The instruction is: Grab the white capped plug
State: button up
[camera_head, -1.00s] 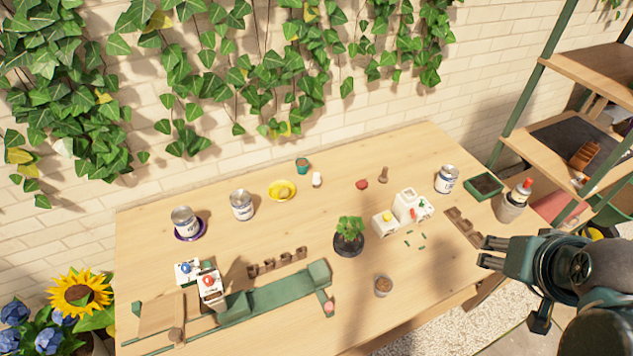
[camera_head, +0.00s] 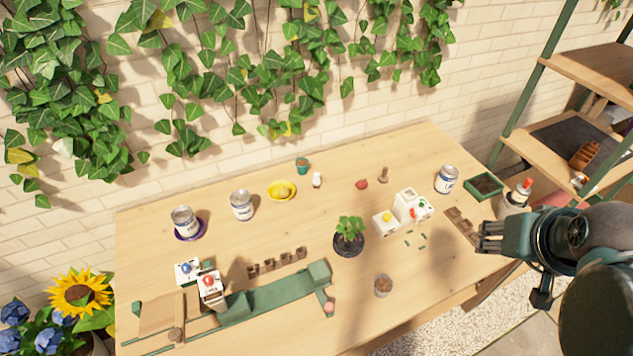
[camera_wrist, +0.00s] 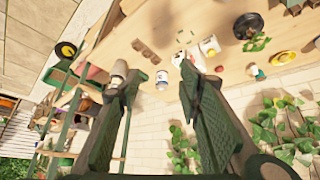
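A small white capped plug (camera_head: 317,180) stands upright towards the back of the wooden table, between a teal pot (camera_head: 302,165) and a red object (camera_head: 362,184). It is small in the head view, and in the wrist view I cannot pick it out with certainty. My gripper (camera_head: 482,237) is at the table's right edge, far to the right of the plug. In the wrist view its two dark green fingers (camera_wrist: 158,72) are spread apart with nothing between them.
White boxes (camera_head: 405,207), a can (camera_head: 446,180) and a potted plant (camera_head: 348,238) stand on the right half of the table. A yellow bowl (camera_head: 282,190) is left of the plug. A shelf (camera_head: 570,140) stands at the right. Bare table lies before the plug.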

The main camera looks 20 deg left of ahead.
jog(key=w+a+r+n+g, duration=0.25)
jog(key=w+a+n, duration=0.25)
jog(key=w+a, duration=0.6)
jog(key=n+g, duration=0.4)
jog(key=n, duration=0.8)
send_over(316, 174)
jog(key=f, duration=2.7)
jog(key=shift+d, duration=0.25)
jog(key=shift+a+f+n, duration=0.2)
jog(key=shift+a+n, duration=0.05)
jog(key=shift+n, duration=0.05)
jog(key=shift+f, duration=1.25)
jog(key=shift+f, duration=0.1)
